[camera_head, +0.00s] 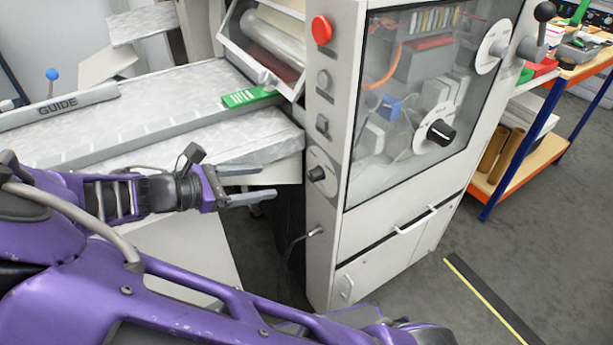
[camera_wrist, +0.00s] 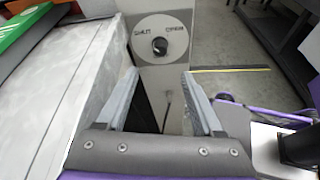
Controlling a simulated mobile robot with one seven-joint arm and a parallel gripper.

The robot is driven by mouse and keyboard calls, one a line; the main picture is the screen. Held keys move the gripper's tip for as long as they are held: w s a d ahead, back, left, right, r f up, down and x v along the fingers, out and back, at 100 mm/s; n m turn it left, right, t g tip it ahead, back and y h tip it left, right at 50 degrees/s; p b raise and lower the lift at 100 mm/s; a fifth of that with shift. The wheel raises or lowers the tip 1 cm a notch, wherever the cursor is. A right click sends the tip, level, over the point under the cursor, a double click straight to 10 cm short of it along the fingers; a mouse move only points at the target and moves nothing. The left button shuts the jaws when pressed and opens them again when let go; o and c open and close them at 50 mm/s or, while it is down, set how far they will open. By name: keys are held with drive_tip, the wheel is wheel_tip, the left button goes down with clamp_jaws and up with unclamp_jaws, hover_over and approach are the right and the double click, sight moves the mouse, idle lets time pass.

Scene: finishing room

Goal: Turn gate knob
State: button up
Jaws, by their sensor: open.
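The gate knob (camera_wrist: 160,46) is a small black knob on a round pale plate, with SHUT printed at its left and OPEN at its right in the wrist view. In the head view the knob (camera_head: 317,173) sits low on the narrow front face of the grey machine. My gripper (camera_head: 269,181) is open and empty, just left of the knob and apart from it. In the wrist view my gripper (camera_wrist: 160,75) points at the plate, and the knob shows beyond and between the two fingertips. I cannot tell which way the knob is turned.
A metal-topped table (camera_head: 170,125) with a GUIDE bar (camera_head: 60,108) lies at the left, close to my gripper. A red button (camera_head: 321,30) and two switches are above the knob. A larger black dial (camera_head: 440,132) is on the glazed side. Open floor (camera_head: 510,250) lies at the right.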

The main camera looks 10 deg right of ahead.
sight(310, 176)
drive_tip(key=b+x, duration=0.2)
drive_tip(key=x, duration=1.1)
drive_tip(key=shift+d, duration=0.1)
clamp_jaws()
